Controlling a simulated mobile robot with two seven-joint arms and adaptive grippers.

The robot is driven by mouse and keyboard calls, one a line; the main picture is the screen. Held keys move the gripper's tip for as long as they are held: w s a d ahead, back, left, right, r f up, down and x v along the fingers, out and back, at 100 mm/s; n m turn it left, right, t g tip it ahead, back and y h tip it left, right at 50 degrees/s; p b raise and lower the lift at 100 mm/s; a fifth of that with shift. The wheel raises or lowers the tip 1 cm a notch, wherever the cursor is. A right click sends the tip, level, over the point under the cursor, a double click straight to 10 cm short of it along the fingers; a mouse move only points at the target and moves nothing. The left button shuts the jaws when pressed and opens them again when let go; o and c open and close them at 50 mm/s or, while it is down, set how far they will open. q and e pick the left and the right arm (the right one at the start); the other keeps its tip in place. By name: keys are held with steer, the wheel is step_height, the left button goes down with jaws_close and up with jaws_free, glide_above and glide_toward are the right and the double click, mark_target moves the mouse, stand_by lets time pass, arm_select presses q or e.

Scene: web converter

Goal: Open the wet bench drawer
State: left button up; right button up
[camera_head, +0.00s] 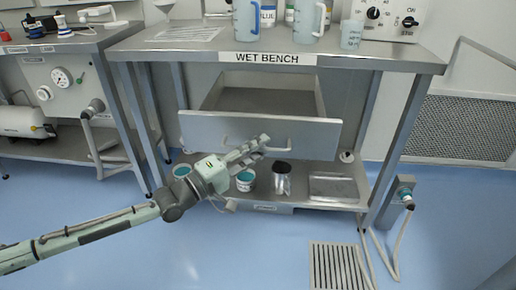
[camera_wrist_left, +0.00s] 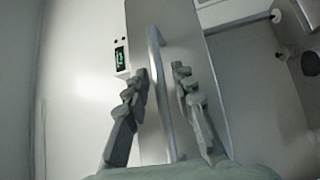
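The wet bench drawer (camera_head: 205,130) is pulled out below the "WET BENCH" label, and its empty-looking inside (camera_head: 265,101) shows from above. Its bar handle (camera_head: 286,147) is on the drawer front, partly hidden by my left gripper (camera_head: 262,146) in the head view. In the left wrist view, the handle (camera_wrist_left: 160,80) runs between the two fingers of my left gripper (camera_wrist_left: 161,80). The fingers are apart, with a visible gap on each side of the bar. My right gripper is in neither view.
The bench top (camera_head: 190,33) holds blue-tinted jugs (camera_head: 308,20) and a control box (camera_head: 385,18).

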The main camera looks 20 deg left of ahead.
arm_select(q)
steer(key=shift+s, duration=0.1)
steer(key=v, duration=1.2)
steer(key=shift+r, duration=0.1)
stand_by(0.3)
steer(key=s+d+f+m+g+y, duration=0.1)
steer(key=s+f+m+g+y, duration=0.2)
steer(key=f, duration=0.8)
steer(key=d+f+m+g+y, duration=0.1)
steer(key=f+m+g+y, duration=0.35)
steer(key=f, duration=0.65)
steer(key=s+a+f+m+g+y, duration=0.1)
steer(key=s+f+m+g+y, duration=0.2)
steer(key=s+f+g, duration=0.3)
steer(key=s+f+m, duration=0.1)
steer(key=s+f, duration=0.2)
steer(key=s, duration=0.3)
steer(key=shift+a+f+m+g, duration=0.35)
